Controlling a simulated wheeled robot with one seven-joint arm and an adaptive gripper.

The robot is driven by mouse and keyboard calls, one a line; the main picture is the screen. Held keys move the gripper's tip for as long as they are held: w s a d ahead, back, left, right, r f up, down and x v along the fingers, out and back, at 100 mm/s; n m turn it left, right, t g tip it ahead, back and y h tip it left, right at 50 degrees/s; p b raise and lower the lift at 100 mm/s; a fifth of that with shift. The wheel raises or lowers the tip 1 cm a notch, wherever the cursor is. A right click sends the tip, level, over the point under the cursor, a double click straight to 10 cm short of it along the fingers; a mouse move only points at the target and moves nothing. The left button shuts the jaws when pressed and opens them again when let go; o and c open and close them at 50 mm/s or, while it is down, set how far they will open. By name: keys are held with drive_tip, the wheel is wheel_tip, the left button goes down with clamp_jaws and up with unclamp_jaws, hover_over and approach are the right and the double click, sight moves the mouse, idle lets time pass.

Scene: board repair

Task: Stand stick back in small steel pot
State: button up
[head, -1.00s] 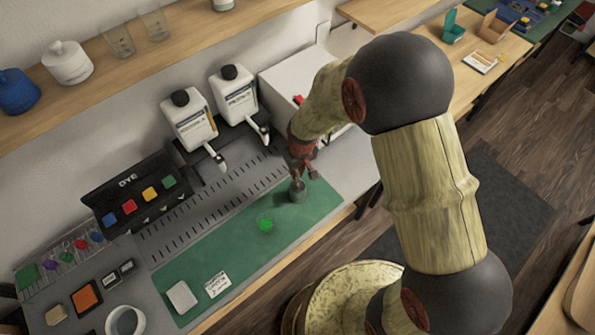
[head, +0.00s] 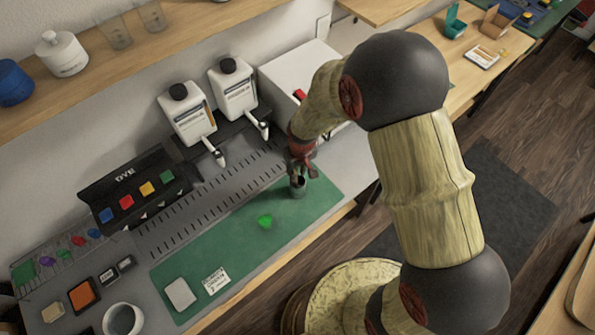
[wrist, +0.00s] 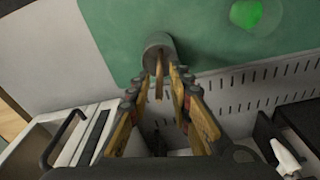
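The small steel pot (head: 298,187) stands on the green mat (head: 200,268), near its far right end. In the wrist view the pot (wrist: 158,41) is straight ahead of my gripper (wrist: 160,84). The wooden stick (wrist: 159,72) reaches from the pot's mouth back between my two fingers. A gap shows on both sides of it, so the fingers look open around it, not pressed on it. The stick's lower end is hidden in the pot. In the head view my gripper (head: 303,166) is just above the pot, and the stick is too small to make out.
A bright green patch (head: 265,221) lies on the mat left of the pot. Two white dispenser bottles (head: 188,113) and a dye rack (head: 133,195) stand behind. A white box (head: 300,72) is close behind my gripper.

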drive_tip(key=shift+o, duration=0.5)
drive_tip(key=shift+r, duration=0.1)
wheel_tip(320, 180, up, 12)
drive_tip(key=s, duration=0.1)
drive_tip(key=shift+s+d, duration=0.15)
drive_tip(key=shift+d, duration=0.15)
idle(0.7)
